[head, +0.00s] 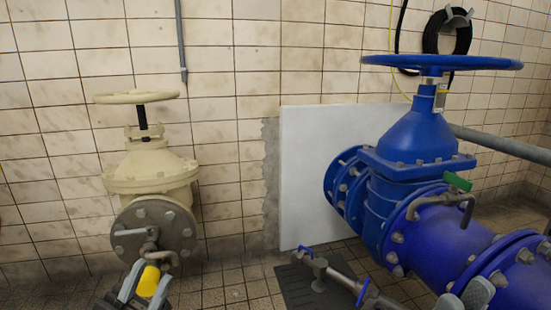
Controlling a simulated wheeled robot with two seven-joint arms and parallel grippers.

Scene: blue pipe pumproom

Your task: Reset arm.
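My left gripper (146,286) is at the bottom left, in front of the cream valve's flange. Its two grey fingers stand apart with a yellow cylindrical piece (149,280) between them. I cannot tell whether the fingers press on that piece. My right gripper (478,293) shows only in part at the bottom right, in front of the blue pipe. I cannot tell whether it is open or shut.
A cream valve (152,172) with a handwheel stands at the left. A large blue valve (418,140) and blue pipe (445,240) fill the right. A thin metal pipe with a fitting (320,267) lies low in the middle. A white panel (310,150) leans on the tiled wall.

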